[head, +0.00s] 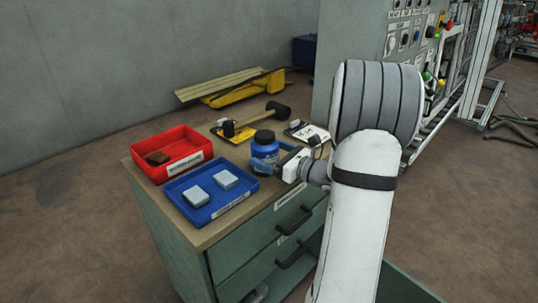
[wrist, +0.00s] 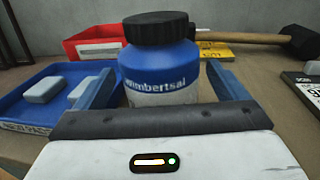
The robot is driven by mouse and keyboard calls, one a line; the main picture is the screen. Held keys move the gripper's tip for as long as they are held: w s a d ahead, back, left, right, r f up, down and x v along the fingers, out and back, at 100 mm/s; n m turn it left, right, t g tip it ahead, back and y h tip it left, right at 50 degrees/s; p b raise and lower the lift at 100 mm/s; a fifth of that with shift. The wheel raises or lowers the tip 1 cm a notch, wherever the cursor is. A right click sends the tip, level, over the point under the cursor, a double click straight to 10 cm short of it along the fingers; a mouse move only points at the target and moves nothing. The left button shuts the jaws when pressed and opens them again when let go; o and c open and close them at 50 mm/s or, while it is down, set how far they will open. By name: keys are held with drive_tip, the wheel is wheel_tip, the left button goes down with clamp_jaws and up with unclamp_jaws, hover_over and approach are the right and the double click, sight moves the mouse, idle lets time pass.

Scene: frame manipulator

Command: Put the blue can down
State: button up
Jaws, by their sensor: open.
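The blue can (head: 265,139) has a black lid and a white lower part. It is upright over the top of the green cabinet (head: 232,225), right of the blue tray. In the wrist view the can (wrist: 162,70) stands between the two blue fingers of my gripper (wrist: 163,86). A gap shows beside the can at the right finger; the left finger is close to its side. My gripper (head: 268,158) is open around the can in the head view. The can's base is hidden behind the gripper, so its contact with the top is not shown.
A blue tray (head: 187,214) with two pale blocks and a red tray (head: 199,142) with a brown block lie to the left. A mallet (head: 262,118) and a yellow-black card (head: 240,136) lie behind the can. Another card (head: 310,133) lies to the right.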

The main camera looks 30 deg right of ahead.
drive_tip(key=v, duration=1.2)
drive_tip(key=s+a+f+n+g+y, duration=0.1)
drive_tip(key=s+a+n+g, duration=0.2)
drive_tip(key=a+n+g, duration=0.45)
drive_tip(key=s+a+f+n+g+y, duration=0.1)
drive_tip(key=s+a+n+g, duration=0.2)
drive_tip(key=a, duration=0.8)
drive_tip(key=s+a+n+g+h, duration=0.3)
drive_tip(key=s+n+h, duration=0.5)
drive_tip(key=n, duration=1.1)
drive_tip(key=h, duration=0.2)
drive_tip(key=shift+s+n+h, duration=0.25)
drive_tip(key=shift+n+h, duration=0.1)
drive_tip(key=shift+h, duration=0.05)
drive_tip(key=shift+d+g+p, duration=0.1)
drive_tip(key=shift+g+p, duration=0.15)
drive_tip(key=shift+p, duration=0.1)
